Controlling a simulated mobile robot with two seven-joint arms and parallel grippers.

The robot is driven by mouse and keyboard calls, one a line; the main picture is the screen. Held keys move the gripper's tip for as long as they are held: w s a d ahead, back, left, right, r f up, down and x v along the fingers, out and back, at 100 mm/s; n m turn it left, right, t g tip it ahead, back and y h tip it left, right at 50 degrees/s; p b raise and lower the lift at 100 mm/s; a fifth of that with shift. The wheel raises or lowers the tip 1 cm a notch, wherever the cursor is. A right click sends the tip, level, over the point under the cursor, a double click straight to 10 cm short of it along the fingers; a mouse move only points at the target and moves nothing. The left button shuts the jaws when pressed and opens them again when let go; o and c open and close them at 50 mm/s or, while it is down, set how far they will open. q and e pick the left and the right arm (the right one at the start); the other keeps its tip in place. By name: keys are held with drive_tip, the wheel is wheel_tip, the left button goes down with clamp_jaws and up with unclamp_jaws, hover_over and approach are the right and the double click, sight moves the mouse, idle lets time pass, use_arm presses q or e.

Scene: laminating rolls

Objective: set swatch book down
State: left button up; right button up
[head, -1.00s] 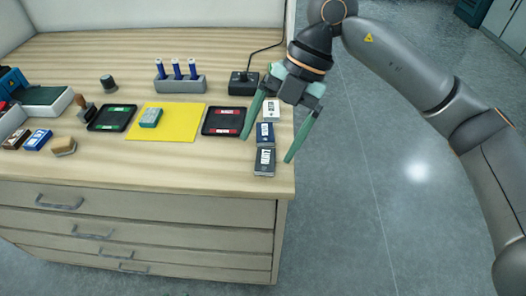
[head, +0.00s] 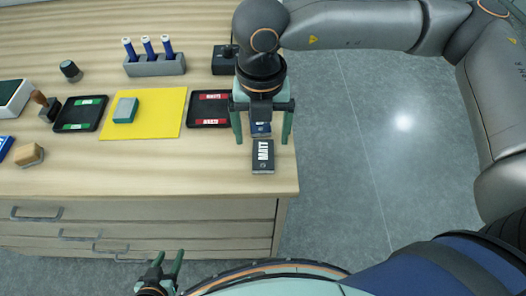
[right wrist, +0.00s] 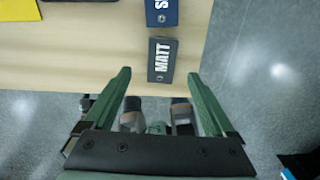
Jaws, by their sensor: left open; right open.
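A black swatch book marked MATT (head: 263,157) lies flat near the table's right front corner. It also shows in the right wrist view (right wrist: 161,60), just beyond and between my fingertips. A blue swatch book (head: 261,129) lies behind it, partly hidden by my right gripper; the right wrist view shows its near part (right wrist: 161,12). My right gripper (head: 262,140) is open and points down above these books, with nothing between its fingers. My left gripper (head: 169,257) is open and empty, in front of the drawers and away from the tabletop.
A black tray with red labels (head: 209,108) lies left of the books. A yellow mat (head: 165,115) holds a grey-green block (head: 125,110); a green-labelled tray (head: 81,113) is further left.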

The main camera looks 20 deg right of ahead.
sight(264, 154)
drive_tip(key=shift+s+d+f+p, duration=0.1)
drive_tip(key=shift+f+p, duration=0.35)
drive_tip(key=shift+f, duration=2.3)
clamp_jaws()
